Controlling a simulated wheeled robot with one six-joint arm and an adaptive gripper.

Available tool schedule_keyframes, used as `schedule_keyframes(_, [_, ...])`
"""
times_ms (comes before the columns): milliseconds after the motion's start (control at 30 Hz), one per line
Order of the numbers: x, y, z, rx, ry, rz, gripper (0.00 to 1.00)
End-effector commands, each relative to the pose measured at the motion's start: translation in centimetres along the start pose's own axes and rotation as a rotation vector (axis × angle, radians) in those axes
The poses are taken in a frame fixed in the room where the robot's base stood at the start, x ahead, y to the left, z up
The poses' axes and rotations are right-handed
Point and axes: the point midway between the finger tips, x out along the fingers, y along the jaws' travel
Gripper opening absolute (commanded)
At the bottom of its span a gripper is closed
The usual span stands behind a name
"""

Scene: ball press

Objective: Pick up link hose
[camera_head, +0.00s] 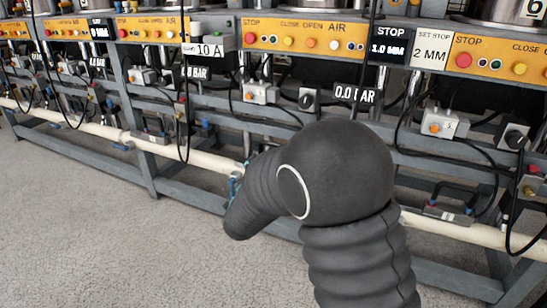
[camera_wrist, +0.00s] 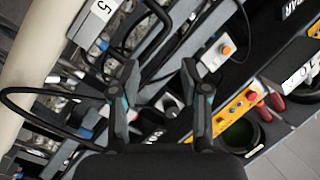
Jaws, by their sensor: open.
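Several thin black hoses hang in loops along the press frame in the head view, one left of my arm (camera_head: 186,130) and one at the far right (camera_head: 508,220). I cannot tell which is the link hose. In the wrist view, a black hose (camera_wrist: 45,91) runs in from the left beside a thick cream pipe. My gripper (camera_wrist: 159,70) is open, with its two dark fingers apart. Dark cable passes behind the fingers; I see nothing clearly held. In the head view my arm hides most of the gripper.
The cream pipe (camera_head: 200,150) runs low along the grey steel frame (camera_head: 185,192). Orange control panels (camera_head: 300,38) and pressure labels (camera_head: 354,95) line the presses above. Small valve boxes (camera_head: 262,92) stick out from the rails. The grey floor (camera_head: 80,220) in front is clear.

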Motion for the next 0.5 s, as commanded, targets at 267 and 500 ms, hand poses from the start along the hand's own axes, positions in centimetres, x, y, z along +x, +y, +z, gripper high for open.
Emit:
schedule_keyframes(267, [2.6,0.2,0.5,0.006,0.03,0.0,0.46])
schedule_keyframes(500, [6.8,0.1,0.4,0.005,0.028,-0.001,0.46])
